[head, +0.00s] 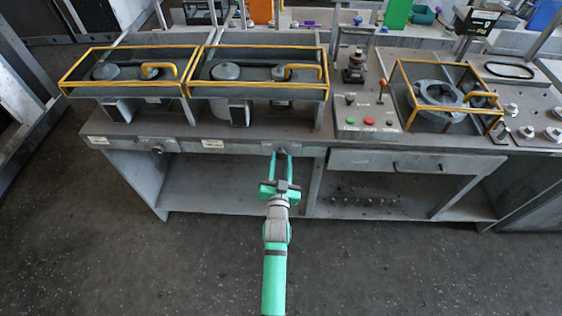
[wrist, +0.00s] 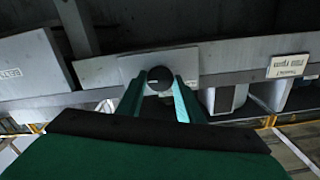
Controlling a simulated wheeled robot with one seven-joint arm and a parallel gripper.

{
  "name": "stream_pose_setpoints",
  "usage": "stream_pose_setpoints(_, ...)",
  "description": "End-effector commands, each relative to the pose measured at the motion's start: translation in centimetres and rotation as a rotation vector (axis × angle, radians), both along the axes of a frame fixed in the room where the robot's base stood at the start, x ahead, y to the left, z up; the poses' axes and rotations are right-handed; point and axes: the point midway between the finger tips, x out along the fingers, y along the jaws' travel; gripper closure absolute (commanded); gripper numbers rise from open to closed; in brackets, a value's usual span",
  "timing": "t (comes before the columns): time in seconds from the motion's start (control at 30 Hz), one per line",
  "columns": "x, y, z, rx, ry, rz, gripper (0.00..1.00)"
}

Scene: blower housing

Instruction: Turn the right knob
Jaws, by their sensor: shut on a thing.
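The right knob (head: 282,151) is a small dark round knob on the grey front panel of the bench, below the right yellow-framed unit. In the wrist view the knob (wrist: 159,79) sits between my two green fingers, on a light plate. My gripper (head: 281,156) reaches the panel from the front and is shut on the knob, one finger on each side. The fingers partly hide the knob in the head view. Which way the knob is turned cannot be told.
A second knob (head: 158,151) is further left on the same panel. Two yellow-framed units (head: 130,70) stand above it. A control box with coloured buttons (head: 368,121) and a drawer (head: 400,162) are to the right. The floor (head: 400,270) in front is clear.

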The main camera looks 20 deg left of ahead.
Motion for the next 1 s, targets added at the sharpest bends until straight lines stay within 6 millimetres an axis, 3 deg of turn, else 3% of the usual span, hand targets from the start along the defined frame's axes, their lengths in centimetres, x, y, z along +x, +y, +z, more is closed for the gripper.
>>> stream_pose_setpoints(0.3, -0.03, -0.03, -0.08, 0.102, 0.031, -0.001, 0.89)
stream_pose_setpoints(0.8, -0.04, -0.02, -0.11, 0.12, 0.037, 0.0, 0.89)
stream_pose_setpoints(0.83, -0.04, -0.02, -0.11, 0.12, 0.037, 0.0, 0.64)
stream_pose_setpoints(0.9, -0.04, -0.03, -0.1, 0.119, 0.036, 0.0, 0.48)
stream_pose_setpoints(1.0, -0.03, -0.02, -0.08, 0.119, 0.035, -0.001, 0.48)
